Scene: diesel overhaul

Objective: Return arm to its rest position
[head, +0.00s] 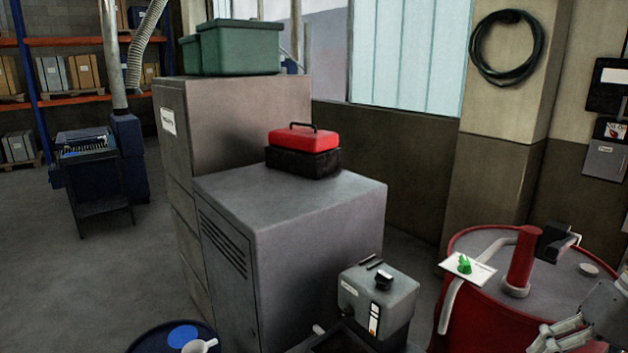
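My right gripper (545,339) is at the bottom right edge of the head view, in front of the red drum (463,325). Its grey fingers point left and look spread apart, with nothing visible between them. The lower finger is partly cut off by the picture's edge. My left gripper and arm are not in view.
The drum carries a red hand pump (523,262) with a hose and a white card with a green item (464,264). A grey box-shaped device (378,300) stands left of it. A grey cabinet (300,215) bears a red toolbox (303,140). Floor is open at left.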

